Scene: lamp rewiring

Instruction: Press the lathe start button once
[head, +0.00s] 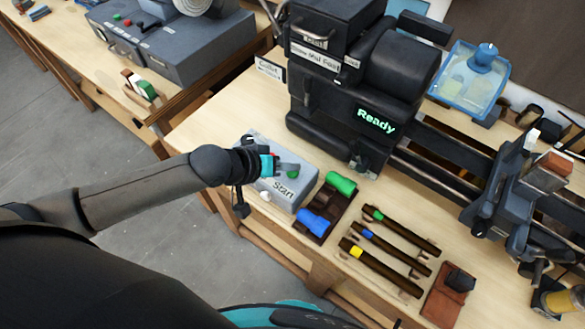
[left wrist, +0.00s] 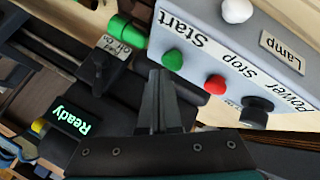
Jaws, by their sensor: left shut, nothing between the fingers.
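The grey lathe control box (head: 265,148) sits on the bench, with its "Start" label facing up. The green start button (head: 292,174) shows beside that label. In the left wrist view the start button (left wrist: 173,59) is a green dome, close to the tips of my left gripper (left wrist: 160,72). My left gripper (head: 281,167) is shut and empty, over the box and next to the green button. I cannot tell whether the fingertips touch the button. A red stop button (left wrist: 215,84) lies beside the green one. My right gripper is not in view.
The box also carries a black power knob (left wrist: 256,108) and a white lamp (left wrist: 237,10). The dark lathe (head: 335,125) behind shows a green "Ready" display (head: 376,121). Green and blue cylinders lie in a dark holder (head: 322,224). Several colour-banded tools (head: 385,250) lie to the right.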

